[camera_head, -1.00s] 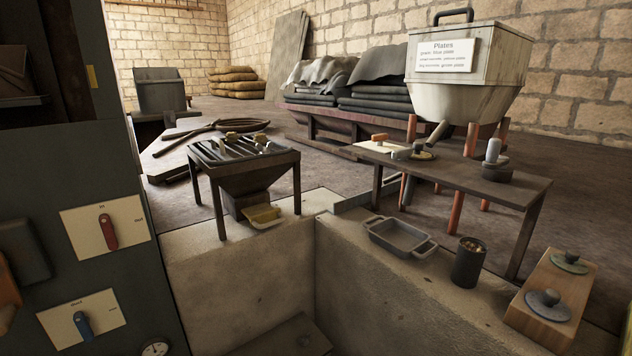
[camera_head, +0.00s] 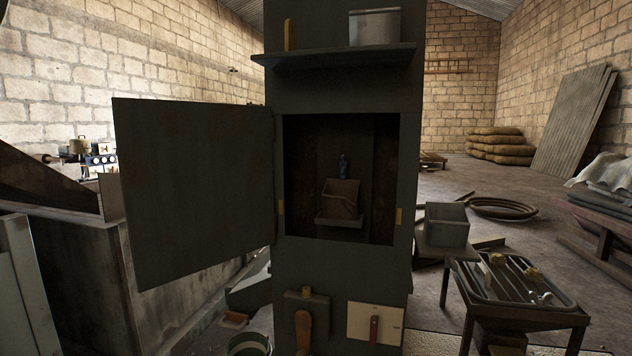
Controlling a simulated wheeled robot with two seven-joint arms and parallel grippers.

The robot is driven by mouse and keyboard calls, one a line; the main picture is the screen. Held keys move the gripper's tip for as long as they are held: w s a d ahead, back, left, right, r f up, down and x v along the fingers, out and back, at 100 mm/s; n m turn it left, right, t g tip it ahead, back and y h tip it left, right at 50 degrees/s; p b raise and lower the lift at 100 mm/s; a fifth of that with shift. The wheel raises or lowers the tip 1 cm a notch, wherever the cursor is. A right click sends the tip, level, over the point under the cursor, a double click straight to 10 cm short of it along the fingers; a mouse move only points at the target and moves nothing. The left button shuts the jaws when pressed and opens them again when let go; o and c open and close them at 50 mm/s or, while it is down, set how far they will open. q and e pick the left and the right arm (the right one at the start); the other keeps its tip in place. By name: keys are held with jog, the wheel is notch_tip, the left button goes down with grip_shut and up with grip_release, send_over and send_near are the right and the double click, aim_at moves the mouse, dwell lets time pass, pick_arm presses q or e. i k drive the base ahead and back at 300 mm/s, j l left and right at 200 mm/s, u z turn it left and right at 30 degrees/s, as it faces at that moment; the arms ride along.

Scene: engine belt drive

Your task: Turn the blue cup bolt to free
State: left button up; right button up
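A small blue bolt-like piece (camera_head: 343,166) shows inside the open cabinet (camera_head: 290,256), just above a brown cup or bucket (camera_head: 340,198). The cup is in the shadowed recess, above a small ledge (camera_head: 339,222). The bolt is too small and dark for me to tell how it is turned. The cabinet door (camera_head: 195,190) stands wide open to the left. Neither of my grippers is in view.
Below the opening are a panel with an orange-brown handle (camera_head: 303,330) and a pale plate (camera_head: 392,324) with a red lever (camera_head: 374,329). A metal tray table (camera_head: 530,318) stands at right. A shelf (camera_head: 335,57) juts out above the opening.

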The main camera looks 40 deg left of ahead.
aim_at(344, 163)
jog(key=u, duration=1)
